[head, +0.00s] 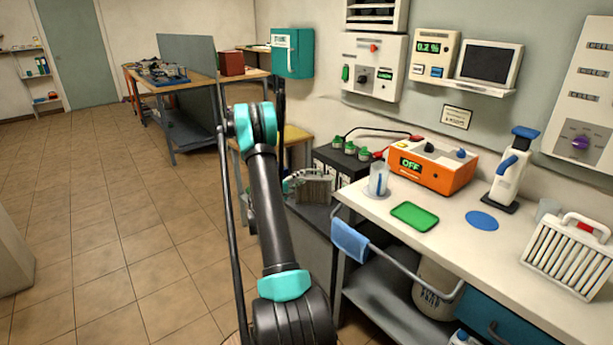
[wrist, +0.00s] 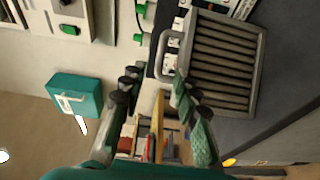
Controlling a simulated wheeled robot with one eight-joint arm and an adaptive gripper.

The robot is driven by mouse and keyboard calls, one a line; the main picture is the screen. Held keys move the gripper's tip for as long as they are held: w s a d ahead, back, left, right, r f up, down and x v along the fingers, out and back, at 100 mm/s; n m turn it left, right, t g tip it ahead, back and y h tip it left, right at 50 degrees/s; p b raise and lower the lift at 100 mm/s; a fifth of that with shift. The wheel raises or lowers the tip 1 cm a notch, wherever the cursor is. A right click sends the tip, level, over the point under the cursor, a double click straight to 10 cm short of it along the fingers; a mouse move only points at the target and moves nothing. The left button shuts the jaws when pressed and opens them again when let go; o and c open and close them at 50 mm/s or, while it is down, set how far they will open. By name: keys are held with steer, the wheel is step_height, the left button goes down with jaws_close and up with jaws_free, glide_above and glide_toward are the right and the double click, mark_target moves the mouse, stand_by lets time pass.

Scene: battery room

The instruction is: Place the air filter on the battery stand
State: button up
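A grey slatted air filter (head: 315,187) with a loop handle stands beside the black batteries, apparently on the dark top of the battery stand (head: 318,219). In the wrist view the filter (wrist: 222,62) fills the upper right, its handle towards my fingers. My gripper (head: 289,183) is just left of the filter in the head view, partly hidden by my arm. In the wrist view my gripper (wrist: 154,82) has its two fingers apart, with background showing between them. The right finger overlaps the filter's near edge; I cannot tell whether they touch.
A white slatted filter (head: 568,257) with a handle stands on the workbench (head: 459,245) at right. Batteries (head: 343,164) with green caps and cables stand behind the grey filter. An orange charger (head: 432,170) and a teal wall box (head: 292,53) are nearby. The floor at left is clear.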

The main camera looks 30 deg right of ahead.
steer(key=s+a+r+m+y, duration=0.1)
steer(key=s+a+r+y, duration=0.25)
steer(key=s+a, duration=0.35)
steer(key=s+a+r+m+y, duration=0.2)
steer(key=s+a+r+y, duration=0.15)
steer(key=a, duration=0.65)
steer(key=s+a+f+y, duration=0.1)
steer(key=s+a+y, duration=0.2)
steer(key=s+a, duration=0.5)
steer(key=s+a+f+g+y, duration=0.1)
steer(key=s+a+f+y, duration=0.1)
steer(key=s+a, duration=0.6)
steer(key=s+a+f+y, duration=0.1)
steer(key=s+a+y, duration=0.4)
steer(key=s+a, duration=0.3)
steer(key=shift+s+a+f+m, duration=0.3)
steer(key=shift+s+a+f, duration=0.05)
steer(key=shift+s, duration=0.05)
